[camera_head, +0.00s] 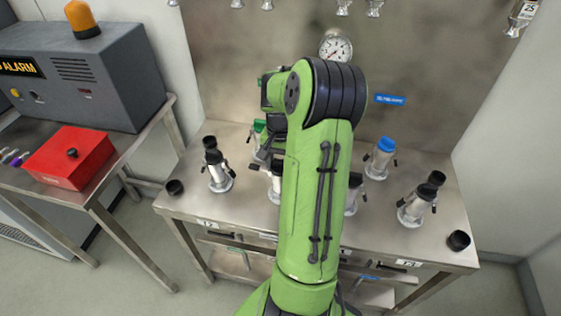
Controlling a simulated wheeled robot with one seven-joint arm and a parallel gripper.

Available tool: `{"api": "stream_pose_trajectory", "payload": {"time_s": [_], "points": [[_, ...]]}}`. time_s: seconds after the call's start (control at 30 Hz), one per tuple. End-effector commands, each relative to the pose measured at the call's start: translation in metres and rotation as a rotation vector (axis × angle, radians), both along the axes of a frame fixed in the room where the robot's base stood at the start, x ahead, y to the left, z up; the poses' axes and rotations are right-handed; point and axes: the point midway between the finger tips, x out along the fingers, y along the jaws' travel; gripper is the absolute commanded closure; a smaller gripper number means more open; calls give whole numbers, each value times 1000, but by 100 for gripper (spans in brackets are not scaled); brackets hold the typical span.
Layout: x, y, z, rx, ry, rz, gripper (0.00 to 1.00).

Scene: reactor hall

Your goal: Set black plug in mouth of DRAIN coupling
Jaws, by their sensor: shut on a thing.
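My gripper (264,162) is at the left of my green arm, low over the steel bench (240,215). It is shut on a small dark thing, seemingly a black plug, mostly hidden by the jaws. A silvery coupling (274,187) stands just below it, partly behind my arm; I cannot tell whether they touch. Other couplings stand at left (219,178), right (413,208) and back right, the last with a blue top (385,145). Loose black pieces lie at the front left (175,187) and front right (459,240). No DRAIN label is readable.
A green-topped piece (259,126) stands behind my gripper. A side table at left bears a red box (69,157) and a grey alarm cabinet (85,75). My arm hides the bench's middle.

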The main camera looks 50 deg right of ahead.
Motion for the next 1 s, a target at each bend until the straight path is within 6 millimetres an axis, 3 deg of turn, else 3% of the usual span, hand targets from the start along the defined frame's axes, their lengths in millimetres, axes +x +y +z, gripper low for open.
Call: {"api": "stream_pose_trajectory", "payload": {"time_s": [0.13, 0.17, 0.33, 0.67, 0.77, 1.0], "points": [[-2, 2, -4, 8, 6, 0, 73], [-2, 2, -4, 9, 7, 0, 41], [-3, 2, -5, 11, 9, -1, 15], [-1, 1, 0, 5, 5, -1, 15], [-1, 0, 16, 2, 3, -1, 15], [-1, 0, 85, 1, 1, 0, 15]]}}
